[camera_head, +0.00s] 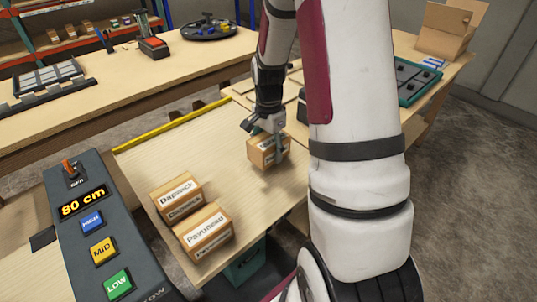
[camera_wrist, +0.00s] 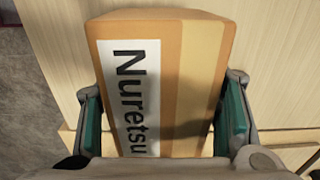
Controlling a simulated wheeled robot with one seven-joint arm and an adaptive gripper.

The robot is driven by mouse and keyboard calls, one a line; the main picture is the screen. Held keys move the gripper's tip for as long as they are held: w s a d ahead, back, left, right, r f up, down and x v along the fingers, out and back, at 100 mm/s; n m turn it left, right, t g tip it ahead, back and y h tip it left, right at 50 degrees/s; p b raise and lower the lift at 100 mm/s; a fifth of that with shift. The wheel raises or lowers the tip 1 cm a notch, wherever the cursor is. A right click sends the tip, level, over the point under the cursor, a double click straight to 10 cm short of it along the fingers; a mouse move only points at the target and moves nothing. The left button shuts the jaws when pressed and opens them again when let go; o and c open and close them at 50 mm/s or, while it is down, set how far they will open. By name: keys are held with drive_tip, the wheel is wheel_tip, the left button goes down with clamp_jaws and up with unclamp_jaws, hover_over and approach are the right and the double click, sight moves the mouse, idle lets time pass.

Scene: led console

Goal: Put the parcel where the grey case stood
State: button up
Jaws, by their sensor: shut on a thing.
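My gripper (camera_head: 268,130) is shut on a small cardboard parcel (camera_head: 262,153) over the light wooden table (camera_head: 215,135). In the wrist view the parcel (camera_wrist: 160,85) sits between the two green-padded fingers, and its white label reads "Nuretsu". I cannot tell for certain whether its underside touches the table. Two more parcels stand on the table's near left: one labelled "Dapheck" (camera_head: 176,196) and, in front of it, a larger one (camera_head: 203,232). I cannot make out a grey case for sure; my arm hides part of the table's right side.
A console (camera_head: 98,235) with an "80 cm" display and HIGH, MID and LOW buttons stands at the left. A yellow strip (camera_head: 170,127) runs along the table's far edge. An open carton (camera_head: 450,30) and a green tray (camera_head: 412,80) are at the back right.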

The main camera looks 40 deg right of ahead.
drive_tip(key=shift+f, duration=1.25)
drive_tip(key=shift+f, duration=0.15)
drive_tip(key=o, duration=1.4)
